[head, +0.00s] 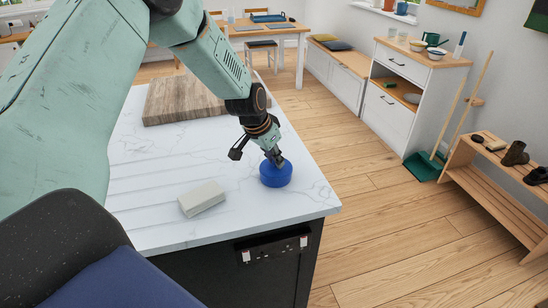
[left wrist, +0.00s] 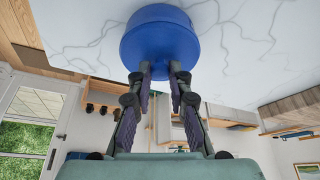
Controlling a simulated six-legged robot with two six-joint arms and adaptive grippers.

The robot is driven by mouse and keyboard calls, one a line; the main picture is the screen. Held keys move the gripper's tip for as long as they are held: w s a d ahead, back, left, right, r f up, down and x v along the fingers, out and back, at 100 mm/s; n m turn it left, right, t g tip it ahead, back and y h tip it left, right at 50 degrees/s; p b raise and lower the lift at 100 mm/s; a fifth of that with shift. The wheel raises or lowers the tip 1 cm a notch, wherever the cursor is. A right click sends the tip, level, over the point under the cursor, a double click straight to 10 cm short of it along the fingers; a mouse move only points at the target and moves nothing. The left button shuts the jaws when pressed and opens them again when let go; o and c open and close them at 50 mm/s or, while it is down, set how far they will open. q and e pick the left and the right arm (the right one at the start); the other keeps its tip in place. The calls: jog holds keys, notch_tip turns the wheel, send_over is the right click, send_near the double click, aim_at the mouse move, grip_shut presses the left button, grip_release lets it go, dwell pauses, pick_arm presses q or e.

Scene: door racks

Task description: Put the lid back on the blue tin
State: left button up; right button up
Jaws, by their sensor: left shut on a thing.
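The blue tin (head: 276,178) stands upright on the white marbled worktop, near its right front corner. Its top looks covered by a blue lid (left wrist: 160,22) of the same colour, and I cannot make out a clear seam between them. My left gripper (head: 276,158) reaches down to the top of the tin. In the left wrist view my left gripper (left wrist: 160,72) has its two fingers close together at the middle of the lid, shut on it. The fingertips hide whatever part they hold. My right gripper is not in view.
A pale block (head: 202,198) lies on the worktop (head: 150,225) left of the tin. A wooden board (head: 182,98) lies at the back. The worktop's right edge is close to the tin. A white cabinet (head: 395,115) and a shoe rack (head: 490,185) stand beyond the open floor.

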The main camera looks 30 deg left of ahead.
pick_arm(q)
jog(key=o, duration=0.9)
jog(key=o, duration=0.5)
jog(key=shift+r, duration=0.1)
jog(key=shift+r+p, duration=3.25)
jog(key=shift+r, duration=0.2)
